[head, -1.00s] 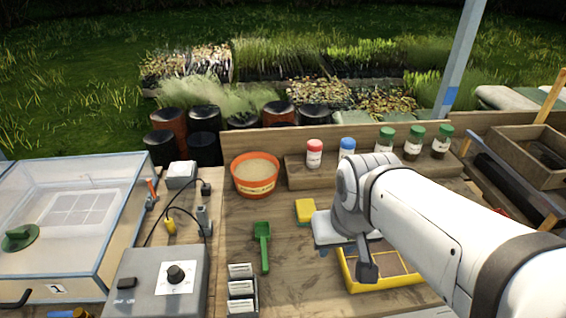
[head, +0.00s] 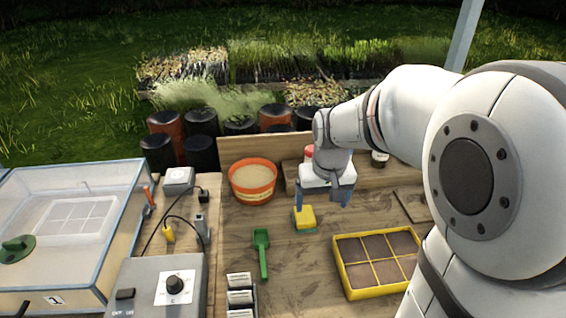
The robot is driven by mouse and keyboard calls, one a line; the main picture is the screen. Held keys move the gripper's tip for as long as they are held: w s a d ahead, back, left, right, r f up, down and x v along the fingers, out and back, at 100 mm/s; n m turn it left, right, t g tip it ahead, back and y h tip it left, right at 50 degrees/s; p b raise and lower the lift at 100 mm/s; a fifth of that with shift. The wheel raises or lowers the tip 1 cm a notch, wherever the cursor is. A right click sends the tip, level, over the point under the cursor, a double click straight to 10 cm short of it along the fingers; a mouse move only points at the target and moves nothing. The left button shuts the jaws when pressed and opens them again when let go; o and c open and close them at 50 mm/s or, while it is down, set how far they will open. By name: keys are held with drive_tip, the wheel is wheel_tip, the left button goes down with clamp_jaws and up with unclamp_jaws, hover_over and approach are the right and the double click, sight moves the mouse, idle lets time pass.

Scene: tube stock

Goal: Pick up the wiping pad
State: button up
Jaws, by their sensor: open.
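The wiping pad (head: 305,218), yellow on top with a green layer showing at its edge, lies on the wooden bench top near the middle of the head view. My gripper (head: 323,203) points down just behind and to the right of the pad as seen here. Its two fingers are spread apart with nothing held between them. The left finger's tip appears close to the pad's upper left edge; I cannot tell whether it touches.
An orange bucket (head: 252,183) stands left of the gripper. A green scoop (head: 262,250) lies nearer, and a yellow-framed divided tray (head: 343,268) sits to the right. A raised back ledge (head: 290,172) holds capped jars, partly hidden by my arm. Bare bench surrounds the pad.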

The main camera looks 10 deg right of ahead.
drive_tip(key=w+f+g+p, duration=0.1)
drive_tip(key=w+f, duration=0.5)
drive_tip(key=w, duration=0.3)
hover_over(304, 214)
drive_tip(key=d, duration=0.1)
drive_tip(key=shift+g, duration=0.3)
wheel_tip(304, 214, down, 6)
drive_tip(key=shift+s+r, duration=0.1)
drive_tip(key=shift+s, duration=0.05)
drive_tip(key=f+p, duration=0.1)
drive_tip(key=f, duration=0.1)
drive_tip(key=f+p, duration=0.1)
drive_tip(key=f, duration=0.5)
drive_tip(key=shift+w+a+f+p, duration=0.15)
drive_tip(key=shift+w+a+p, duration=0.05)
drive_tip(key=shift+a+p, duration=0.2)
drive_tip(key=c, duration=1.1)
